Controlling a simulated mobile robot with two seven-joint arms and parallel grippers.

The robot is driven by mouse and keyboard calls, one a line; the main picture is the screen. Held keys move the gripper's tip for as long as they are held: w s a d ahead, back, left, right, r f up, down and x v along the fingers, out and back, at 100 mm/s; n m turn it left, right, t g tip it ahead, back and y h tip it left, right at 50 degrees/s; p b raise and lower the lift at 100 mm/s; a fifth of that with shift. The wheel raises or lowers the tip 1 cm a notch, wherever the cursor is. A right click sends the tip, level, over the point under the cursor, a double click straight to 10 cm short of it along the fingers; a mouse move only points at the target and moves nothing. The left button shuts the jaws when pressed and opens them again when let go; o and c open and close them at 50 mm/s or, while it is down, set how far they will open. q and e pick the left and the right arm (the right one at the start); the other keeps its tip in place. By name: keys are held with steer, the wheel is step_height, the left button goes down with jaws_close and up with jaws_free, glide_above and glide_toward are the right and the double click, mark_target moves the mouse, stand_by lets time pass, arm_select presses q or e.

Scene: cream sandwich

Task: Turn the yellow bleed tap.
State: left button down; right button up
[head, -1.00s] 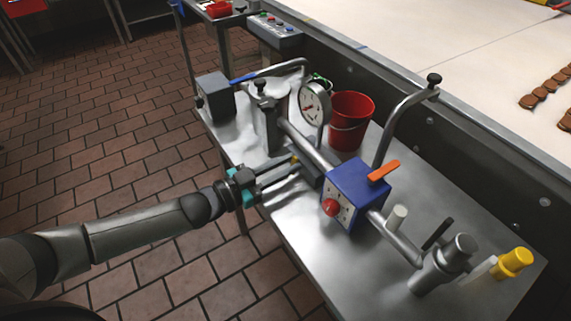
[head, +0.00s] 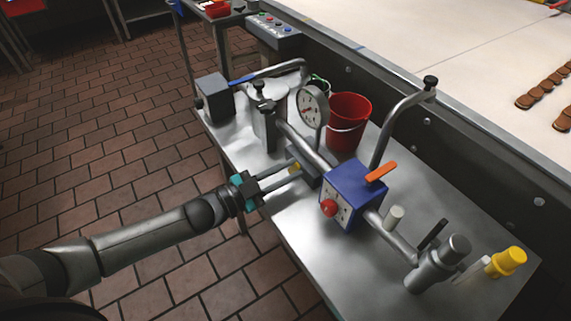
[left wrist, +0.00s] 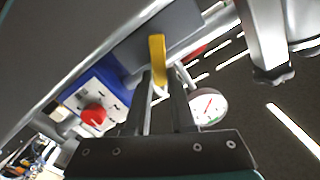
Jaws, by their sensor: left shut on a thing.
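The yellow bleed tap (head: 294,168) is a small lever on the grey block (head: 310,175) under the steel pipe, left of the blue box. It also shows in the left wrist view (left wrist: 157,50) as a flat yellow lever in front of the grey block. My left gripper (head: 292,170) reaches in from the left over the table's edge, and its two fingers (left wrist: 162,85) are shut on the lever's near end. The fingers partly hide the tap in the head view. My right gripper is not in view.
The blue box (head: 352,195) has a red knob and an orange lever. A dial gauge (head: 313,107) stands above the pipe, with a red bucket (head: 347,122) behind. A yellow-capped part (head: 508,262) is at the right. The front of the steel table (head: 295,225) is clear.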

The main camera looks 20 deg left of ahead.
arm_select(q)
steer(key=shift+s+d+f+m, duration=0.2)
steer(key=shift+d+m, duration=0.05)
steer(key=shift+m, duration=0.75)
steer(key=shift+s+d+f+m, duration=0.1)
steer(key=shift+f+m, duration=0.05)
steer(key=shift+m, duration=0.35)
steer(key=shift+s+d+f+m, duration=0.15)
steer(key=shift+f+m, duration=0.1)
steer(key=shift+m, duration=0.55)
steer(key=shift+d+f+m, duration=0.15)
steer(key=shift+f+m, duration=0.15)
steer(key=shift+m, duration=0.6)
steer(key=shift+s+d+f+m, duration=0.15)
steer(key=shift+f+m, duration=0.1)
steer(key=shift+m, duration=0.55)
steer(key=shift+f+m+b, duration=0.35)
steer(key=shift+m+b, duration=0.05)
steer(key=shift+m, duration=0.7)
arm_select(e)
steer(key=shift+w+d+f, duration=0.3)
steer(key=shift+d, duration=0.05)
arm_select(q)
steer(key=shift+m, duration=0.3)
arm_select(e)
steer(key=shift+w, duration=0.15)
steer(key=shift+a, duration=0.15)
